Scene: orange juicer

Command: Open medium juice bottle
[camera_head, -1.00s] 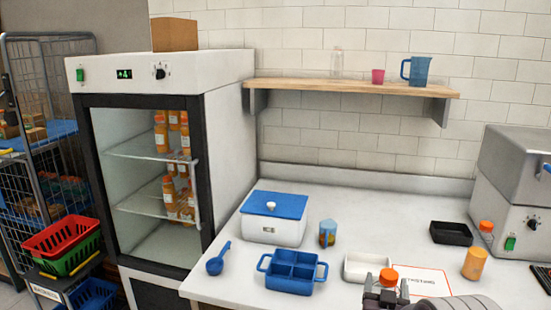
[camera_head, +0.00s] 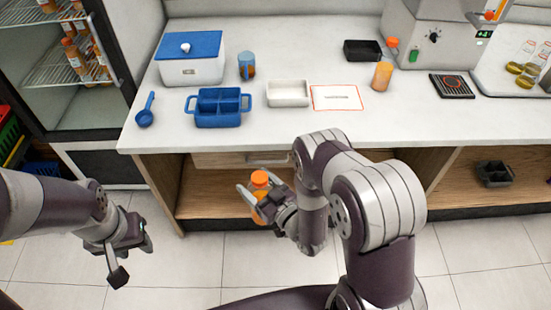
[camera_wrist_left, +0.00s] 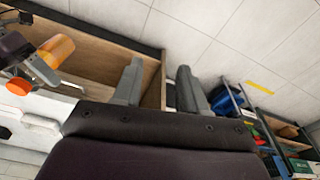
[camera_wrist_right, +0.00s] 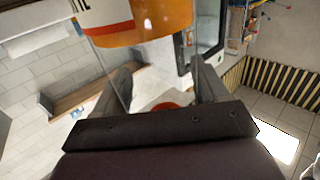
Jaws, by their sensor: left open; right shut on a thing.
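The juice bottle (camera_head: 257,212) is orange with an orange cap (camera_head: 260,178). It is roughly upright in my right gripper (camera_head: 258,198), which is shut on it in front of the counter's front edge. In the right wrist view, the orange, labelled bottle (camera_wrist_right: 140,22) shows between and beyond the fingers. My left gripper (camera_head: 132,260) is open and empty, to the left of the bottle and apart from it. The left wrist view shows its spread fingers (camera_wrist_left: 158,85), with the bottle (camera_wrist_left: 55,50) and its cap (camera_wrist_left: 18,87) off to the left.
The counter (camera_head: 300,135) holds a blue divided tray (camera_head: 218,120), a white bin (camera_head: 288,103), a blue-lidded box (camera_head: 190,72) and an orange container (camera_head: 381,78). The juicer machine (camera_head: 440,50) stands at the back right. Open floor lies between my grippers.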

